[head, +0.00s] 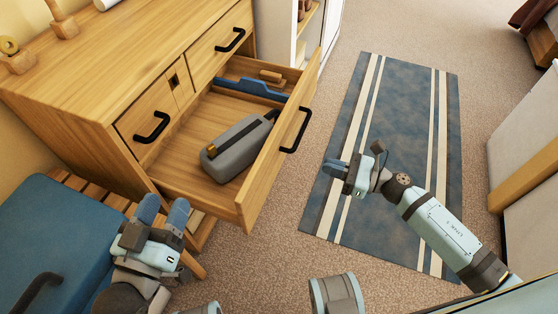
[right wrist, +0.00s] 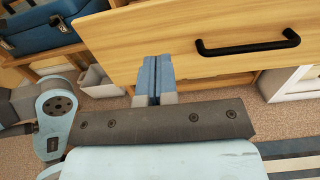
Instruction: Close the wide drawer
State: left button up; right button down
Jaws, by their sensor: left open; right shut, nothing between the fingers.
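The wide drawer (head: 256,186) of the wooden dresser is pulled out, with a black bar handle (head: 297,131) on its front. Inside lie a grey case (head: 238,150), a blue item (head: 250,88) and a small wooden piece (head: 271,75). My right gripper (head: 338,168) is shut and empty, out in front of the drawer. In the right wrist view its blue fingers (right wrist: 155,76) overlap the drawer front (right wrist: 120,45), left of the handle (right wrist: 248,46); contact cannot be told. My left gripper (head: 163,211) is open and empty near the drawer's near left corner.
Two small closed drawers with handles (head: 151,128) (head: 230,41) sit above the wide one. A blue suitcase (head: 50,225) rests on a slatted wooden bench at the left. A blue striped rug (head: 410,115) covers floor at the right. A white shelf unit (head: 277,25) stands beyond the dresser.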

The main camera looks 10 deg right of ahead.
aim_at(270, 148)
jog(key=b+x, duration=0.1)
jog(key=x, duration=1.1)
jog(key=shift+w+a, duration=0.25)
pick_arm(q)
jog(key=shift+s+d+r+t+h, duration=0.15)
jog(key=shift+r+t+h, duration=0.1)
jog(key=shift+r, duration=0.25)
jog(key=shift+d+r+t+h, duration=0.15)
jog(key=shift+r+t, duration=0.1)
jog(key=shift+r, duration=0.2)
pick_arm(e)
jog(key=shift+w+a, duration=0.3)
jog(key=shift+a, duration=0.2)
